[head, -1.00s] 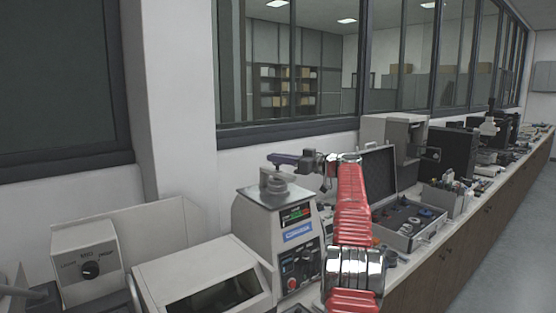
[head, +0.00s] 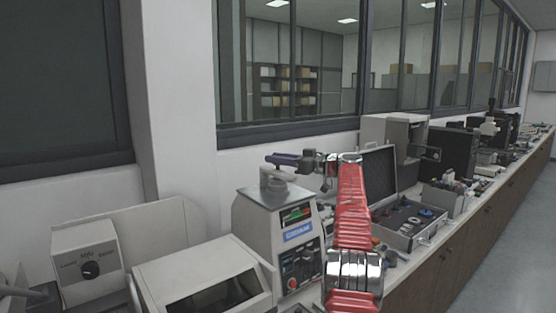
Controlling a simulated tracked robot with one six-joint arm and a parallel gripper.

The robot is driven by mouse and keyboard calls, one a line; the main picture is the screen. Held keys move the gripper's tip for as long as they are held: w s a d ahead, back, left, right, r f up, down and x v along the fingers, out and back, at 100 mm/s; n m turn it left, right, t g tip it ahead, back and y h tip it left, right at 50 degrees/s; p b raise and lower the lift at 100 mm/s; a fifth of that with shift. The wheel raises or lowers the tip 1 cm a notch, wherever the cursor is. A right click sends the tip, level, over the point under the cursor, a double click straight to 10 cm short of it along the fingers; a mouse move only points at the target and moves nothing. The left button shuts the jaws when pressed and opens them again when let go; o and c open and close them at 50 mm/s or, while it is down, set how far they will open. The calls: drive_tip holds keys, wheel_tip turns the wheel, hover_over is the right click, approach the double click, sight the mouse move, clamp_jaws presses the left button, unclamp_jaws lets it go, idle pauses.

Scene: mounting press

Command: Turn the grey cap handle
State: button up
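The mounting press (head: 285,238) is a pale, boxy machine with a control panel, left of my arm. A round grey cap (head: 277,188) sits on its flat metal top. A dark purplish-grey bar (head: 283,158) extends over the cap, level with the end of my arm; I cannot tell for sure whether it is the cap's handle. My gripper (head: 308,161) is at the end of the red and chrome arm, reaching left to the right end of this bar. The fingers are too small and dark to tell whether they are open or shut on it.
A pale machine with a dial (head: 90,268) and a sloped-lid box (head: 205,275) stand to the left. An open case (head: 405,225) and a grey box-like device (head: 392,135) stand to the right on the long bench. The windowed wall is behind.

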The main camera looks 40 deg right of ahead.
drive_tip(key=shift+s, duration=0.1)
drive_tip(key=v, duration=1.3)
drive_tip(key=shift+s, duration=0.3)
